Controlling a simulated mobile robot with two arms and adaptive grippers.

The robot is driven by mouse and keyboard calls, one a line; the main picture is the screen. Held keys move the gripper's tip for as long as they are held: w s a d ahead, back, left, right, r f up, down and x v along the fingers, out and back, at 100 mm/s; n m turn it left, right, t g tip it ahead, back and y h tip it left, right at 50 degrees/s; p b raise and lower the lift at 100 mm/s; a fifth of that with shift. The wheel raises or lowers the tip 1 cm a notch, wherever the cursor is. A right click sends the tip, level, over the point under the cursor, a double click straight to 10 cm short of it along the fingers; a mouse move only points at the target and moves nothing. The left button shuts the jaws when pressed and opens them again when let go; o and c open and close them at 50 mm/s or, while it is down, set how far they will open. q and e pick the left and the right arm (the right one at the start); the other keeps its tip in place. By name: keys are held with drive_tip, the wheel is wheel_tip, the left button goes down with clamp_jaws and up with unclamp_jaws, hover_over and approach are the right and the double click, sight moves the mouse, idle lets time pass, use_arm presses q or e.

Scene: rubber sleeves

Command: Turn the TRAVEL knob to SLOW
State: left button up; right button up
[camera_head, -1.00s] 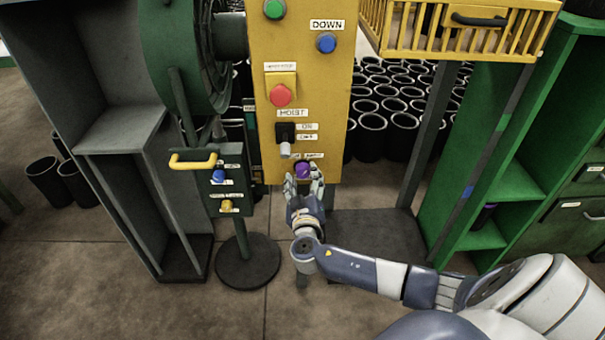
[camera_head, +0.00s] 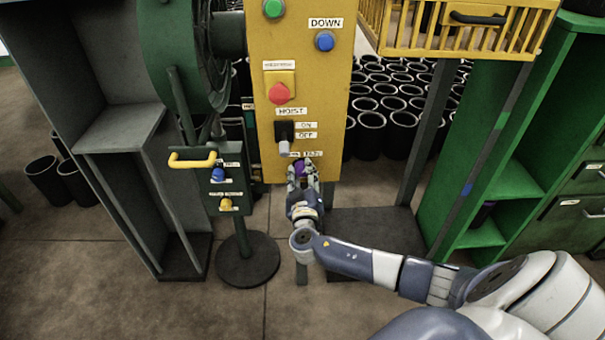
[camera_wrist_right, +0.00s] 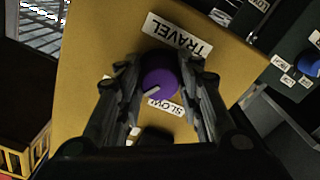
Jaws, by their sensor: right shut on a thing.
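The round purple TRAVEL knob (camera_wrist_right: 158,82) is on the lower part of the yellow panel (camera_head: 305,70). In the head view the knob (camera_head: 300,168) is partly hidden by my right gripper (camera_head: 303,174). In the wrist view my right gripper (camera_wrist_right: 160,92) is shut on the knob, one finger on each side. The knob's white pointer line slants toward the lower left in that view. The SLOW label (camera_wrist_right: 166,107) is just below and right of the pointer's end. Another label, lower left, is mostly hidden by the fingers. My left gripper is not in view.
Above the knob are the HOIST switch (camera_head: 284,135), a red button (camera_head: 280,93) and a blue DOWN button (camera_head: 325,41). A green control box (camera_head: 221,192) on a round-based stand is left of the panel. Green shelves (camera_head: 500,190) stand right.

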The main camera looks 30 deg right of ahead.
drive_tip(key=shift+n, duration=0.3)
drive_tip(key=shift+n+b, duration=0.4)
drive_tip(key=shift+n, duration=0.6)
drive_tip(key=n, duration=0.2)
drive_tip(key=shift+n, duration=0.4)
drive_tip(key=n, duration=0.2)
drive_tip(key=shift+r+n, duration=0.15)
drive_tip(key=shift+n, duration=2.05)
drive_tip(key=o, duration=1.1)
drive_tip(key=shift+c, duration=0.2)
